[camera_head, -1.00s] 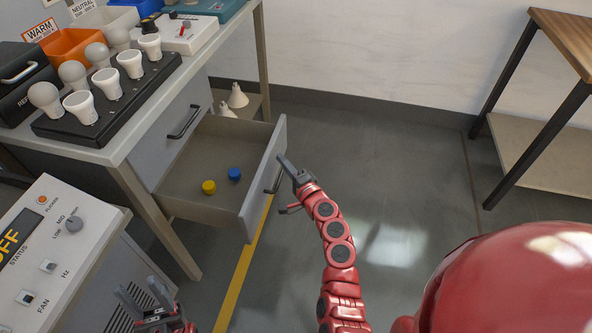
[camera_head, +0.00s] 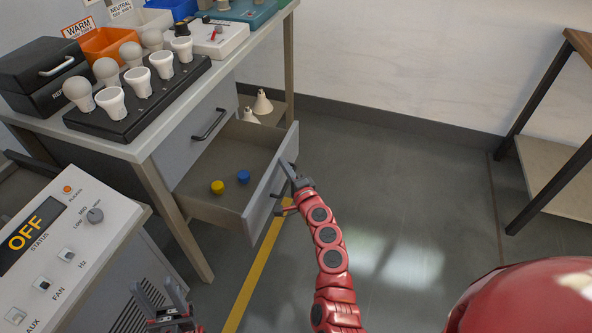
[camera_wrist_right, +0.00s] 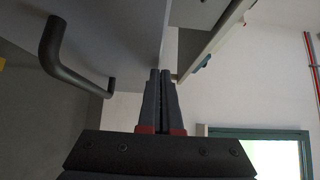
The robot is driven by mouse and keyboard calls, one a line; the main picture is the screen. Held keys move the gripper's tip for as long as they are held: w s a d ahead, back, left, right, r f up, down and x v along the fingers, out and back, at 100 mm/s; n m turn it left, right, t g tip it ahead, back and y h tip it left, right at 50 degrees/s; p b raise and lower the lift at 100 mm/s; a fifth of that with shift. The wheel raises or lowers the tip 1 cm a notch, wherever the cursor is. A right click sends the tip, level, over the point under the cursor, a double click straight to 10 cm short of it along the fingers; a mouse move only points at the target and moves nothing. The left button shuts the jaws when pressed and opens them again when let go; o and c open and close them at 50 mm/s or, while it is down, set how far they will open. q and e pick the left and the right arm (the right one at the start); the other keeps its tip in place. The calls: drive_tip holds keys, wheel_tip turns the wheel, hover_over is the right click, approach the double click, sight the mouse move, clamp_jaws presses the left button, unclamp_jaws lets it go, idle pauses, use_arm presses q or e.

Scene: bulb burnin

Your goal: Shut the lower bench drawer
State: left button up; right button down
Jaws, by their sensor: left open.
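The lower bench drawer (camera_head: 226,206) is pulled partly out below the bench top. Its grey front panel (camera_head: 262,208) faces right and carries a dark handle, which also shows in the right wrist view (camera_wrist_right: 66,62). A yellow cap (camera_head: 217,187) and a blue cap (camera_head: 243,176) lie inside. My right gripper (camera_head: 288,172) is at the outer face of the front panel, near its far end and beside the handle. Its fingers are together and empty in the right wrist view (camera_wrist_right: 160,75); contact looks likely. My left gripper (camera_head: 158,292) is open and empty at the bottom left, apart from the drawer.
A control box (camera_head: 75,240) with an OFF display stands at the left front. A rack (camera_head: 140,105) of white bulbs stands on the bench. An upper drawer (camera_head: 205,140) is shut. White bulbs (camera_head: 262,103) sit on a low shelf. Floor right of the drawer is clear.

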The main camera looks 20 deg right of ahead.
drive_tip(key=w+a+b, duration=0.6)
drive_tip(key=w+a, duration=0.4)
drive_tip(key=a, duration=0.5)
drive_tip(key=shift+w+a+b, duration=0.2)
drive_tip(key=shift+a+b, duration=0.05)
drive_tip(key=shift+b, duration=0.05)
drive_tip(key=shift+d, duration=0.1)
